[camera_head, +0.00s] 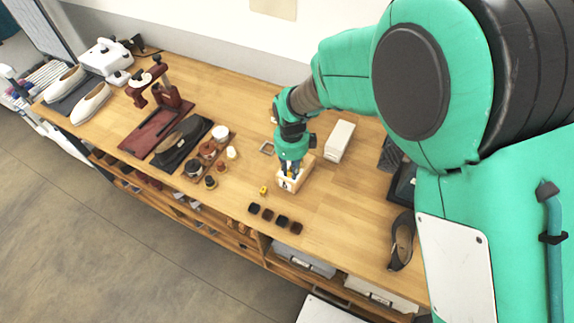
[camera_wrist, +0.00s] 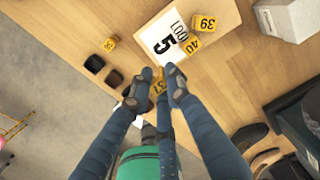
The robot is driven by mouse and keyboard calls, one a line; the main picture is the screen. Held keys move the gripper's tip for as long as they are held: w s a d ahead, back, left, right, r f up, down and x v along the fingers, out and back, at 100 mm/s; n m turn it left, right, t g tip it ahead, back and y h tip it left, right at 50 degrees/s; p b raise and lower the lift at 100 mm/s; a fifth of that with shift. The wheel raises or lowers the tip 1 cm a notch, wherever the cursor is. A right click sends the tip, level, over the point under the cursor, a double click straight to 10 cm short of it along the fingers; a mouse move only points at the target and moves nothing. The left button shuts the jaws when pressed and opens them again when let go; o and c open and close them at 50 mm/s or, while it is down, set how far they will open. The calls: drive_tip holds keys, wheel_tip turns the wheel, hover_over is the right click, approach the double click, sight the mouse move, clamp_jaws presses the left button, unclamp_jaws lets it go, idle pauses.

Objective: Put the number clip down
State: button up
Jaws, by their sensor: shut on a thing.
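My gripper (camera_wrist: 160,76) is shut on a yellow number clip (camera_wrist: 159,87) marked 37, partly hidden between the fingertips. In the head view my gripper (camera_head: 289,176) points down over a small light wooden tray (camera_head: 302,184). The wrist view shows the tray's white card (camera_wrist: 168,36) reading "LOOK 5". Two other yellow clips, 39 (camera_wrist: 204,24) and 40 (camera_wrist: 193,46), are at the card's right side. A yellow clip 38 (camera_wrist: 110,44) lies on the table left of the tray; it also shows in the head view (camera_head: 263,190). I cannot tell whether the held clip touches anything.
Several dark small blocks (camera_head: 267,214) sit in a row near the table's front edge. A white box (camera_head: 340,140) stands behind the tray to the right. Jars (camera_head: 207,150) are to the left, a dark shoe (camera_head: 402,240) to the right. Bare wood surrounds the tray.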

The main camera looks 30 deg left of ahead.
drive_tip(key=shift+w+a+f, duration=0.2)
drive_tip(key=shift+w+a, duration=1.15)
drive_tip(key=shift+w, duration=0.05)
drive_tip(key=shift+w+a, duration=0.15)
drive_tip(key=shift+w, duration=0.05)
drive_tip(key=shift+w+a+f, duration=0.1)
drive_tip(key=shift+f, duration=1.65)
drive_tip(key=shift+f+b, duration=0.2)
drive_tip(key=shift+b, duration=0.15)
drive_tip(key=o, duration=0.7)
drive_tip(key=shift+o, duration=0.2)
drive_tip(key=shift+r, duration=0.15)
